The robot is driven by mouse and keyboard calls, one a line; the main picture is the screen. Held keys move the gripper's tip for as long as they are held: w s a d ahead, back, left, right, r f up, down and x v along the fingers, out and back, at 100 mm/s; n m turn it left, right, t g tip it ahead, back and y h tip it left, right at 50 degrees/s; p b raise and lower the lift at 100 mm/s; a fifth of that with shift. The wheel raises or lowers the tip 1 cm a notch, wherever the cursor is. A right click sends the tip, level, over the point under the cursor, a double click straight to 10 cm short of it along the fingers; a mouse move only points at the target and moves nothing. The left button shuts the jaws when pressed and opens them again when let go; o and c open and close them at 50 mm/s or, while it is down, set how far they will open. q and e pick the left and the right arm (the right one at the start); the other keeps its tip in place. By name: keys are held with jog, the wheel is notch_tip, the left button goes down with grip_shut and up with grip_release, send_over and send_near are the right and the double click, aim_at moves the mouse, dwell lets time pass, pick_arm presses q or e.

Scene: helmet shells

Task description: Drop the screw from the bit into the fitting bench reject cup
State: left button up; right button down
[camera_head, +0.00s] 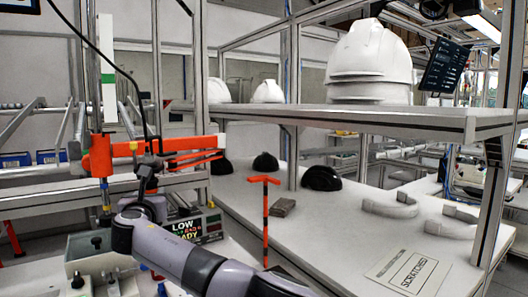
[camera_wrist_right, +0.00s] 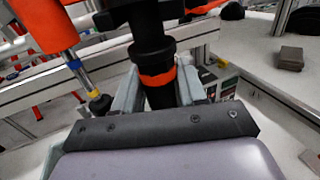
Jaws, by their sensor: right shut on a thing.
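My right gripper (camera_head: 150,172) is at the left-centre of the head view, below the orange jointed arm. In the right wrist view the gripper (camera_wrist_right: 157,88) is shut on a dark upright driver (camera_wrist_right: 152,45) with an orange ring. In the head view a black cable runs down to the driver (camera_head: 150,160). The driver's lower end, its bit and any screw are hidden behind my gripper and arm. I cannot pick out the reject cup with certainty. A grey fixture (camera_head: 90,245) with black knobs stands on the bench at the lower left. My left gripper is not in view.
An orange jointed arm (camera_head: 130,148) crosses close by. A display box (camera_head: 190,228) reading LOW stands just right of my gripper. An orange T-shaped post (camera_head: 265,205) stands further right. White helmet shells (camera_head: 370,60) sit on the shelf. The right table has a SCRATCHED sign (camera_head: 410,272).

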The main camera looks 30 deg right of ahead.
jog(key=shift+f, duration=0.25)
jog(key=shift+f, duration=0.35)
jog(key=shift+f+b, duration=0.45)
jog(key=shift+f, duration=0.5)
dwell(0.8)
jog(key=shift+f, duration=0.15)
dwell(0.7)
notch_tip(320, 180, up, 3)
jog(key=p, duration=0.3)
jog(key=shift+f, duration=0.15)
jog(key=shift+r, duration=1.7)
